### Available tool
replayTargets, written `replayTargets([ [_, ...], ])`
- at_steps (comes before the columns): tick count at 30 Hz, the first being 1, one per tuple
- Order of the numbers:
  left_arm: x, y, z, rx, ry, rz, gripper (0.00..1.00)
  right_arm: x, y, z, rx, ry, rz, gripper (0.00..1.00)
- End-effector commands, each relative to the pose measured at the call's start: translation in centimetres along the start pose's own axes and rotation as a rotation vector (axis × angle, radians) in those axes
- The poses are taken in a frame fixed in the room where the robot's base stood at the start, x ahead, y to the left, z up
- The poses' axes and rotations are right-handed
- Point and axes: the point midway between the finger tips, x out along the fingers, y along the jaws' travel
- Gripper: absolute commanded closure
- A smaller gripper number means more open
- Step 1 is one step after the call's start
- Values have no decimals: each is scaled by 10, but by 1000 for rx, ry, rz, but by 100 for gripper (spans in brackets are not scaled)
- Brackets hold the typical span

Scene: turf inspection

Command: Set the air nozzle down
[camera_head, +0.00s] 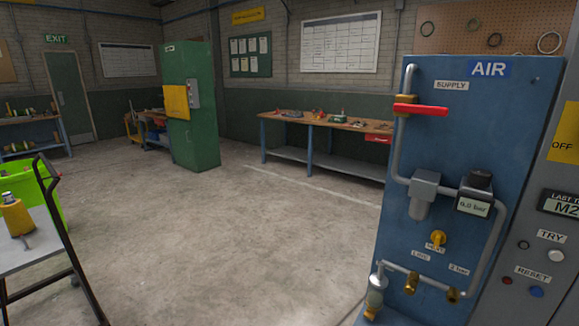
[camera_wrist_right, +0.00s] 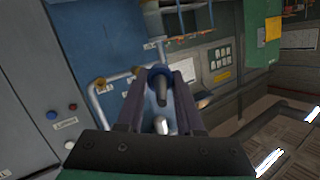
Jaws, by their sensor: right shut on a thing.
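In the right wrist view my right gripper (camera_wrist_right: 161,80) is shut on the air nozzle (camera_wrist_right: 161,90). Blurred pipes of the air panel lie beyond the fingers. Neither gripper shows in the head view, nor does the nozzle.
The blue air panel (camera_head: 470,130) with a red-handled valve (camera_head: 420,108) stands at right. A trolley (camera_head: 30,250) with a yellow object (camera_head: 17,219) and a green bin (camera_head: 45,190) are at left. A workbench (camera_head: 325,121) is at the back. The middle floor is clear.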

Motion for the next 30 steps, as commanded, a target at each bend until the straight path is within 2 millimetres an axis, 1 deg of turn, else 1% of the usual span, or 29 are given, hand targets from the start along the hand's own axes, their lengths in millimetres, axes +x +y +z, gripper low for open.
replayTargets([
  [1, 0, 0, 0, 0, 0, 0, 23, -14, -8, 17, -18, -21, -41, 100],
  [3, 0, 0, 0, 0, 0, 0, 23, -31, -19, 36, -28, -37, -95, 100],
  [4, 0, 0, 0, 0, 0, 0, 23, -37, -23, 42, -32, -42, -114, 100],
  [6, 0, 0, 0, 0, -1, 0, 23, -48, -28, 51, -34, -50, -142, 100],
  [10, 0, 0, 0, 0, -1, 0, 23, -53, -32, 56, -35, -52, -157, 100],
  [14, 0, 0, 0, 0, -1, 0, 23, -52, -32, 55, -34, -51, -157, 100],
  [16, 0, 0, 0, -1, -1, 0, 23, -53, -35, 53, -38, -55, -174, 100],
  [19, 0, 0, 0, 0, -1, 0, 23, -56, -50, 46, -59, -80, -254, 100],
  [20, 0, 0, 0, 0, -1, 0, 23, -58, -57, 43, -68, -93, -291, 100],
  [23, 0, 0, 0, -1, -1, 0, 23, -64, -87, 29, -107, -146, -453, 100],
  [27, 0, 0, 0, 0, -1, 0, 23, -74, -133, 9, -163, -230, -699, 100],
  [30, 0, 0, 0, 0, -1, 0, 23, -79, -157, 0, -199, -272, -826, 100],
])
